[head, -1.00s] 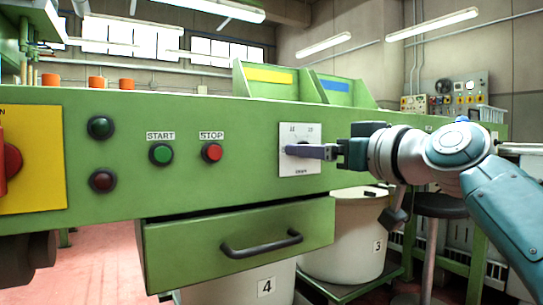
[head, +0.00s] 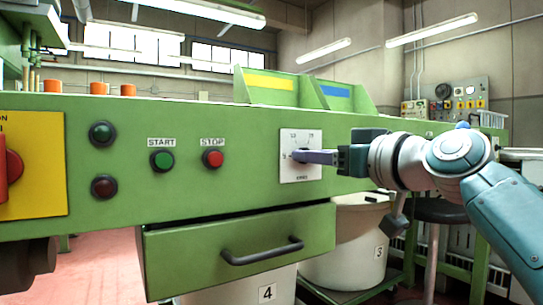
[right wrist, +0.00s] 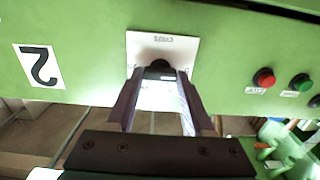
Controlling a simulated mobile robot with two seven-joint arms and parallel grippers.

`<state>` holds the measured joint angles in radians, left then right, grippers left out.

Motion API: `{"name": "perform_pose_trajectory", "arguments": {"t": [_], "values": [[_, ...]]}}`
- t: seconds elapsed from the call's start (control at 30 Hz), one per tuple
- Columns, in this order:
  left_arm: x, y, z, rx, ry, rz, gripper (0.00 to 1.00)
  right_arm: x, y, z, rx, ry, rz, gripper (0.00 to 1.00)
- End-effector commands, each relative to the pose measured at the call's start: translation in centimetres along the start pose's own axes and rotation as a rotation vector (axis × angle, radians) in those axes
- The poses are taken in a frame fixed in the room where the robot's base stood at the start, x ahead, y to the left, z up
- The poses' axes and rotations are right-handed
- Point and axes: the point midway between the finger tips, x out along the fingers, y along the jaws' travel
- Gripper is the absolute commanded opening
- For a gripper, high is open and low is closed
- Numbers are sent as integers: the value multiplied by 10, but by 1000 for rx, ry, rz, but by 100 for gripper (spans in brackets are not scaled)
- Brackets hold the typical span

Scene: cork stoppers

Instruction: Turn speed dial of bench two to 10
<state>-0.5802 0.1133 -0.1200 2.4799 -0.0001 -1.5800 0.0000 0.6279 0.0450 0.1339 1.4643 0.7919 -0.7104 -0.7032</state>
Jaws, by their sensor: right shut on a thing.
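The speed dial is a dark knob (right wrist: 160,66) on a white plate (head: 300,174) on the green bench front. The plate also shows in the right wrist view (right wrist: 135,50), beside a large label "2" (right wrist: 38,66). My right gripper (head: 303,156) comes in from the right with its fingers at the plate. It is shut on the knob, which sits between its fingertips in the right wrist view (right wrist: 157,75). The fingers hide most of the knob in the head view, so its pointer cannot be read. The plate's markings are too small to read surely. My left gripper is out of view.
Left of the plate are a red STOP button (head: 213,159) and a green START button (head: 162,160). A red switch on a yellow panel (head: 40,190) is further left. A drawer (head: 190,255) juts out below. A white bin labelled 3 (head: 345,245) stands underneath.

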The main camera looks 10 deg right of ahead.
Motion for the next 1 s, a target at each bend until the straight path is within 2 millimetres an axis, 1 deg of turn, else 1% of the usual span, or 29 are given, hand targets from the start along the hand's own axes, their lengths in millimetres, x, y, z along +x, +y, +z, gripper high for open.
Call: {"name": "perform_pose_trajectory", "arguments": {"t": [0.27,0.47,0.67,1.0], "values": [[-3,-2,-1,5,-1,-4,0,0,0,0,28,-1,-1,0],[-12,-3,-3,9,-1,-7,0,0,1,-1,120,-3,1,0],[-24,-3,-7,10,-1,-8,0,0,0,-2,281,-5,0,0],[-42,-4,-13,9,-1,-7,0,0,1,-1,603,-3,1,0]]}}
